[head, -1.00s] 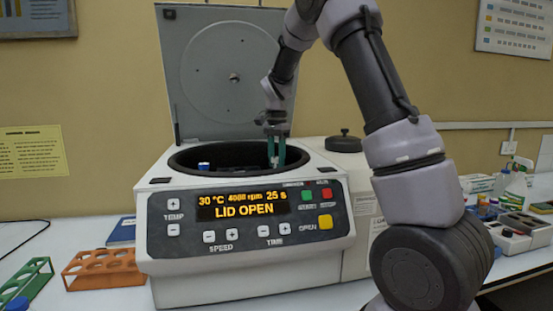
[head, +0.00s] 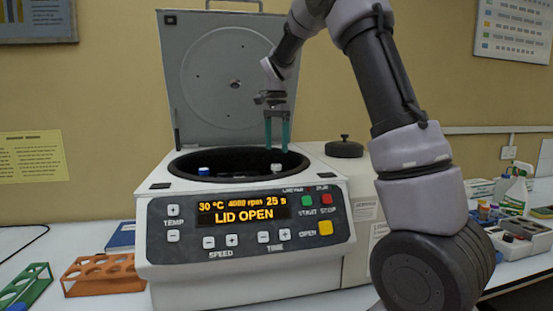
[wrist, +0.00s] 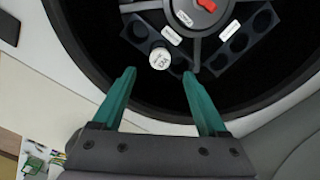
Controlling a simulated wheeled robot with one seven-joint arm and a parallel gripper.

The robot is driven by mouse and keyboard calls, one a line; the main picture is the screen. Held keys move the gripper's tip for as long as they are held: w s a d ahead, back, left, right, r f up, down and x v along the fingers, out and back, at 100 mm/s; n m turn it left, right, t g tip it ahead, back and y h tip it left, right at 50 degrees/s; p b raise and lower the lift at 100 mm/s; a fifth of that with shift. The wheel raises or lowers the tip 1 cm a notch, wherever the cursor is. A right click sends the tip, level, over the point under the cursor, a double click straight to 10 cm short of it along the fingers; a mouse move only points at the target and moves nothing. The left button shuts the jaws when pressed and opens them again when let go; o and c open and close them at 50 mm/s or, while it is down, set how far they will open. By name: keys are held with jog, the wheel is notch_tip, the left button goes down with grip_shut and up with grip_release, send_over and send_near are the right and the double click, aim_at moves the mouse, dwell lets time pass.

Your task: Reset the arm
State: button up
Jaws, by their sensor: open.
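My gripper (head: 277,146) is open and empty, with green fingers pointing down above the centrifuge bowl. The centrifuge (head: 245,255) has its lid (head: 230,80) raised, and its display reads LID OPEN. A white-capped tube (head: 276,169) stands at the right, below my fingers. In the wrist view the white-capped tube (wrist: 160,58) sits in a rotor slot, ahead of the fingertips (wrist: 160,78) and apart from them. The rotor (wrist: 200,35) has a red centre knob and other empty slots.
An orange rack (head: 103,275) and a green rack (head: 28,285) stand on the bench at the left.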

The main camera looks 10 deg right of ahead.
jog(key=s+d+r+n+t+y, duration=0.1)
jog(key=s+d+r+n+t, duration=0.1)
jog(key=s+r, duration=0.4)
jog(key=s+d+r+n+t+y, duration=0.1)
jog(key=s+d+r, duration=0.25)
jog(key=s, duration=0.45)
jog(key=s+f+n+t, duration=0.3)
jog(key=s+n+t, duration=0.1)
jog(key=s, duration=1.2)
jog(key=shift+f, duration=0.2)
jog(key=shift+s+d, duration=0.1)
